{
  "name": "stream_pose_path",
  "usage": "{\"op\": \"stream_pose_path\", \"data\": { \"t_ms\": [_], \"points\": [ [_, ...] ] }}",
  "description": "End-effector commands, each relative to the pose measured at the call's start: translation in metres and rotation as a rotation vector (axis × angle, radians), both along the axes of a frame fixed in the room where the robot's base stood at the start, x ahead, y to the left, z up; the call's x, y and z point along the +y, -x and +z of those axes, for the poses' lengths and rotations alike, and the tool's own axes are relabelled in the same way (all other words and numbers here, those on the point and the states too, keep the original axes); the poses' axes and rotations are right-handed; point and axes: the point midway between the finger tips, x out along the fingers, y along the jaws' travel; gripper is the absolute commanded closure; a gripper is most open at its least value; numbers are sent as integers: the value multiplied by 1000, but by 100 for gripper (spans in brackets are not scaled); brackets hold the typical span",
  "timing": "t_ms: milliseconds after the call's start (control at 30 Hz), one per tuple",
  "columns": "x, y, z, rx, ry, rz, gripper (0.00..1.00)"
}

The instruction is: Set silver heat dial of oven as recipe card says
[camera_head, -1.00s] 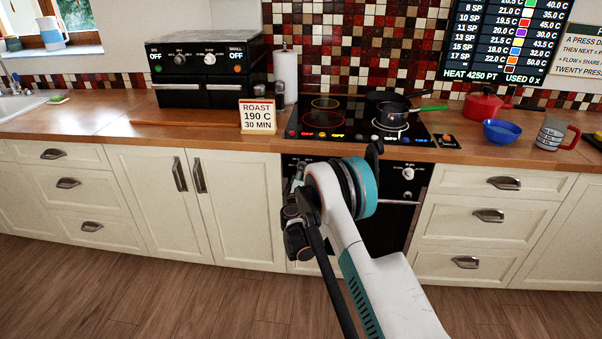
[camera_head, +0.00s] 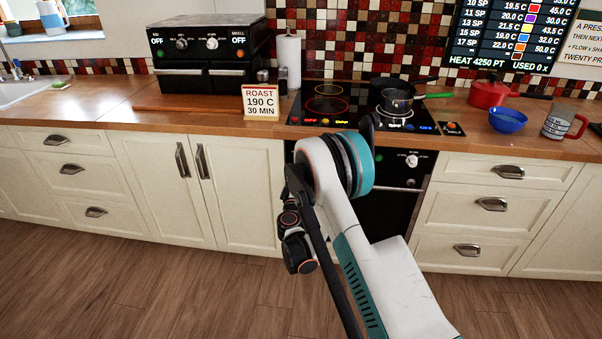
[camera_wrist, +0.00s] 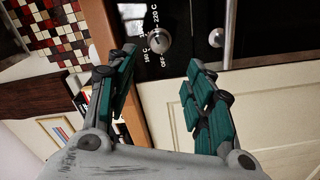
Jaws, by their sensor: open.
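The recipe card (camera_head: 261,102) stands on the counter and reads "ROAST 190 C 30 MIN". The black oven (camera_head: 398,205) is below the hob, partly hidden by my arm. A pale dial (camera_head: 411,161) shows on its upper right panel. In the wrist view, a round silver dial (camera_wrist: 159,40) sits on the black panel, with "220 C" and "OFF" printed around it; its pointer is too small to read. My gripper (camera_wrist: 163,62) is open and empty, its teal fingers spread on either side below the dial, apparently not touching it. In the head view my arm hides the fingers.
A silver bar or knob (camera_wrist: 217,37) is right of the dial in the wrist view. A black countertop unit (camera_head: 207,55) has two dials marked OFF. Pans (camera_head: 397,100) stand on the hob (camera_head: 325,104). A red pot (camera_head: 489,94), blue bowl (camera_head: 508,119) and mug (camera_head: 563,122) are to the right.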

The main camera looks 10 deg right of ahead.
Motion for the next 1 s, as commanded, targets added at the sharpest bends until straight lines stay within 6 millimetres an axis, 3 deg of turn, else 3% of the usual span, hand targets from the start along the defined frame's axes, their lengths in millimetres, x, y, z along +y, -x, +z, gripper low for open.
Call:
{"op": "stream_pose_path", "data": {
  "t_ms": [167,400,533,767,1000],
  "points": [
    [2,4,3,-73,-225,0,52],
    [4,12,3,-229,-706,0,52],
    [5,15,2,-289,-891,0,52],
    [4,13,-1,-329,-1011,-2,52],
    [-7,-20,-3,-329,-1010,-2,52]
  ]
}}
